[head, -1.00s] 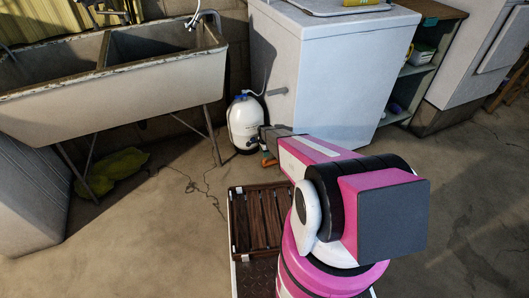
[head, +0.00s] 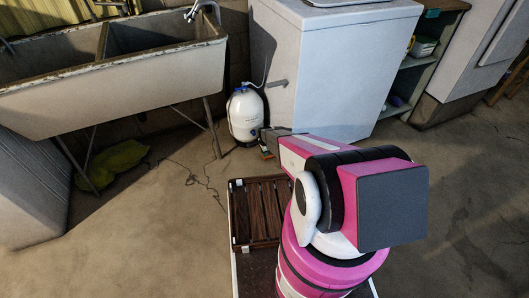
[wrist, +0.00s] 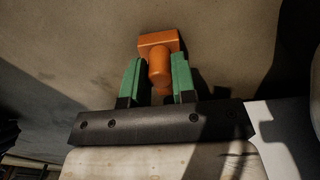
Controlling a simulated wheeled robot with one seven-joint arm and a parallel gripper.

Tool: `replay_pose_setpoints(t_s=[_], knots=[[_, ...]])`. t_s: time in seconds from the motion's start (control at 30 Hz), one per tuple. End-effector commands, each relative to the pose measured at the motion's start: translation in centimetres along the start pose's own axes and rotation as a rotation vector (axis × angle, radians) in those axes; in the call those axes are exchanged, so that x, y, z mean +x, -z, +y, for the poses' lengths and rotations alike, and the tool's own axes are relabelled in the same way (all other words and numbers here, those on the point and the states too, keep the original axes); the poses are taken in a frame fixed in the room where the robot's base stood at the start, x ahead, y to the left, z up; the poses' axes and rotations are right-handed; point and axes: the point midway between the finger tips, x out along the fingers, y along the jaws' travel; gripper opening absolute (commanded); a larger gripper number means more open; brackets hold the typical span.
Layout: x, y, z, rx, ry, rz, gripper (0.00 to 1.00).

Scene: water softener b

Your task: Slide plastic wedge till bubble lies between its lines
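The plastic wedge (wrist: 160,44) is orange, with a flat block end and a rounded knob. In the wrist view my gripper (wrist: 158,70) has its two green fingers on either side of the knob, with almost no gap, and looks shut on it. The wedge's block end shows beyond the fingertips. In the head view a small bit of orange (head: 267,153) shows by my gripper, low beside the white softener tank (head: 245,115). The tank stands upright on the floor. The bubble and its lines cannot be made out.
A white appliance (head: 330,75) stands right behind my gripper. A double sink (head: 110,85) on thin legs is at the left, with a yellow-green cloth (head: 118,158) below it. Open floor is at the right.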

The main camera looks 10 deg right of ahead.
Motion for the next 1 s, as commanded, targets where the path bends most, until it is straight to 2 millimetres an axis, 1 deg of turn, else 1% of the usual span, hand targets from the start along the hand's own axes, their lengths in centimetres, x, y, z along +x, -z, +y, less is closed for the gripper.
replay_pose_setpoints(t_s=[1.0], knots=[[-0.4,1.6,0.0,0.0,0.001,0.001,0.04]])
